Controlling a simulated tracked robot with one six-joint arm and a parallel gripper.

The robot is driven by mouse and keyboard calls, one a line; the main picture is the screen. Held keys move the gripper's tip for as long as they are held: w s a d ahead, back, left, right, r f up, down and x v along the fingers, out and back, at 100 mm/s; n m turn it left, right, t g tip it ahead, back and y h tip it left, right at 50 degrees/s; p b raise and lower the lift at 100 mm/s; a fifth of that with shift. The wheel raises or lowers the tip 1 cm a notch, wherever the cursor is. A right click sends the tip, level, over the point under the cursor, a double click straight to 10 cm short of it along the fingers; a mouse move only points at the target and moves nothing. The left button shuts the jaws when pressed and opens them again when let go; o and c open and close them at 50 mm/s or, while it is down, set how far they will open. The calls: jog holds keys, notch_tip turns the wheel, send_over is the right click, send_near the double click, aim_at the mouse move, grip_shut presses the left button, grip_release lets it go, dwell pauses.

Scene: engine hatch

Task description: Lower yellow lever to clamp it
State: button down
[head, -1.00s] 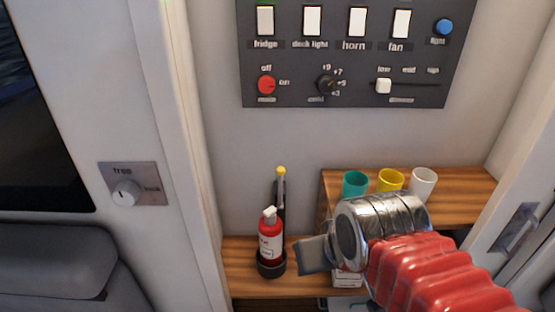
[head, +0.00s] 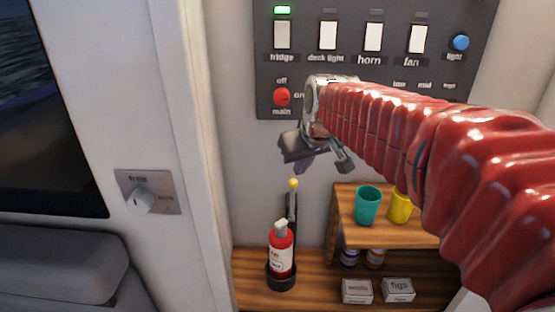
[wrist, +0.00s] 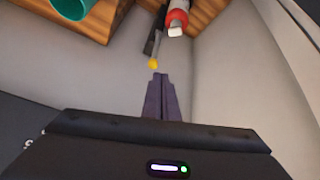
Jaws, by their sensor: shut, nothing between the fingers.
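The yellow lever is a dark upright arm with a yellow knob (head: 293,183) on its top, standing against the wall just behind the red fire extinguisher (head: 281,252). In the wrist view the yellow knob (wrist: 153,64) shows just beyond my fingertips, with the extinguisher (wrist: 178,18) behind it. My gripper (head: 303,171) is above the knob, its fingers shut and empty. In the wrist view my gripper (wrist: 159,76) shows its two purple fingers together, apart from the knob as far as I can tell. The lower part of the lever is hidden by the extinguisher.
A switch panel (head: 270,70) is on the wall behind my arm. To the right, a wooden shelf (head: 350,240) bears a teal cup (head: 367,206) and a yellow cup (head: 400,207). Small boxes (head: 357,291) stand below. A door frame (head: 195,180) is at the left.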

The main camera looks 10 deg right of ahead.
jog(key=n, duration=0.1)
send_over(290, 181)
jog(key=shift+s+a+f, duration=0.1)
jog(key=shift+s+f, duration=0.2)
jog(key=shift+f, duration=0.1)
jog(key=shift+f, duration=0.15)
jog(key=shift+w+d+f, duration=0.1)
jog(key=shift+w+f, duration=0.2)
jog(key=shift+f, duration=1.2)
jog(key=shift+w+d+f, duration=0.15)
jog(key=shift+w+f, duration=0.1)
jog(key=shift+f, duration=1.25)
jog(key=shift+w+d+f, duration=0.1)
jog(key=shift+w+f, duration=0.2)
jog(key=shift+f, duration=1.2)
jog(key=shift+a, duration=0.1)
jog(key=shift+a, duration=0.1)
